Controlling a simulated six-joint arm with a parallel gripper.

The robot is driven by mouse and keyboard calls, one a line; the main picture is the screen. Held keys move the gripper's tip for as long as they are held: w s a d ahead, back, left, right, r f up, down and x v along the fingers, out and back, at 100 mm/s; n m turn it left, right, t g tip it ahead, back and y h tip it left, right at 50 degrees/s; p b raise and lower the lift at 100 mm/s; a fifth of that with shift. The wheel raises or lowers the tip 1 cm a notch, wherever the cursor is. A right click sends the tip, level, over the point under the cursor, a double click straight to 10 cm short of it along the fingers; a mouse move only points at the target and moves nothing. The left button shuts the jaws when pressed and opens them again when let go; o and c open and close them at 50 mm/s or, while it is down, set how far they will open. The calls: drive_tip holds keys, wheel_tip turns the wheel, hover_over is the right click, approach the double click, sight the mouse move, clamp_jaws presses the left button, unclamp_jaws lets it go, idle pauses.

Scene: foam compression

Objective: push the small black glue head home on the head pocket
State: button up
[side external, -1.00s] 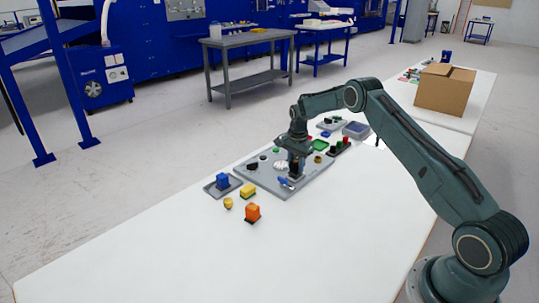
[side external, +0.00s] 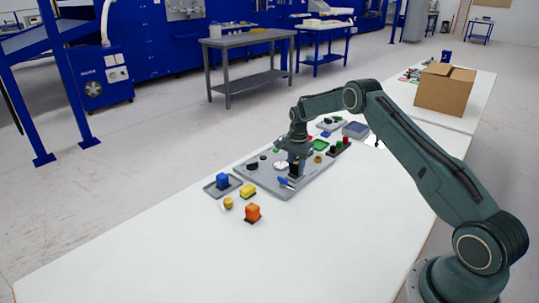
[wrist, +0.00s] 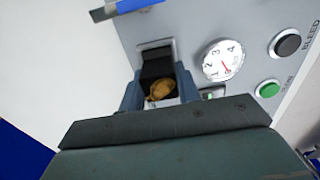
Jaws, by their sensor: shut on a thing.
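The small black glue head (wrist: 157,67) is a dark block with a brass-coloured rounded part on it. It sits between the two fingers of my gripper (wrist: 160,98), which are shut on it. In the side view my gripper (side external: 296,163) is low over the grey panel, and a dark piece shows under it. The head pocket (wrist: 153,45) is a light grey rim at the far end of the black block in the wrist view. The black block reaches into the rim. How deep it sits is hidden.
The grey panel (side external: 262,182) carries a white dial (wrist: 223,60), a black button (wrist: 286,43), a green button (wrist: 268,89) and a blue handle (wrist: 138,5).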

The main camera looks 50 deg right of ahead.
sight(296, 163)
drive_tip(key=shift+f, duration=0.35)
drive_tip(key=o, duration=1.2)
drive_tip(key=shift+c, duration=0.2)
wheel_tip(296, 163, up, 14)
